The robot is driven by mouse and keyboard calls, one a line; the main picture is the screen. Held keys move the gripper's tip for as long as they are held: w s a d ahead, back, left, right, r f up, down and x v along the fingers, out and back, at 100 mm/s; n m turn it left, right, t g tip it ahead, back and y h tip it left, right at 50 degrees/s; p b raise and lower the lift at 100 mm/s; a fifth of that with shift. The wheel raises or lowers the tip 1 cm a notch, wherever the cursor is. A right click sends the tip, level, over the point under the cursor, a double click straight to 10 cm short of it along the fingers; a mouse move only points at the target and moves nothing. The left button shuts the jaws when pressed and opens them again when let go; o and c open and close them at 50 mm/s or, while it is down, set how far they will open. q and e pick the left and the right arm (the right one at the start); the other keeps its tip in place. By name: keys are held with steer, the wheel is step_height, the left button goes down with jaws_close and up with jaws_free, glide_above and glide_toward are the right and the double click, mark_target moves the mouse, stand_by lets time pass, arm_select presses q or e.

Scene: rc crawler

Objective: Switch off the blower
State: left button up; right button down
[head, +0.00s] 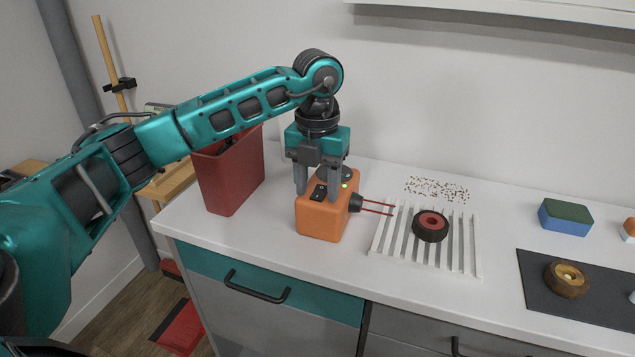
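The blower is an orange box (322,222) standing on the white counter, with a black nozzle (356,203) on its right side. Thin red lines run from the nozzle toward a white slatted rack. A small green light (345,186) glows on its top, and a black switch plate (318,193) sits near the top's front edge. My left gripper (317,190) points down just over the blower's top. Its two grey fingers are apart, with the switch plate between them and nothing visibly held. I cannot tell whether the fingertips touch the blower. My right gripper is out of view.
A dark red bin (230,175) stands left of the blower. The white rack (388,240) holds a black wheel with a red hub (430,225). Brown crumbs (437,189) lie behind it. A green-and-blue sponge (565,217) and a dark mat (535,285) with a wooden ring (567,279) are right.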

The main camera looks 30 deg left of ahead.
arm_select(q)
jaws_close()
steer(key=shift+w+r+g+p, duration=0.15)
steer(key=shift+r+g+p, duration=0.25)
steer(key=shift+p, duration=0.65)
steer(key=shift+w+g+p, duration=0.2)
steer(key=shift+g+p, duration=0.4)
steer(key=shift+p, duration=0.3)
steer(key=shift+a+f+g+h+p, duration=0.1)
steer(key=shift+f+g+h+p, duration=0.2)
steer(key=shift+g+p, duration=0.15)
steer(key=shift+o, duration=0.2)
jaws_free()
steer(key=p+v, duration=0.2)
steer(key=v, duration=1.1)
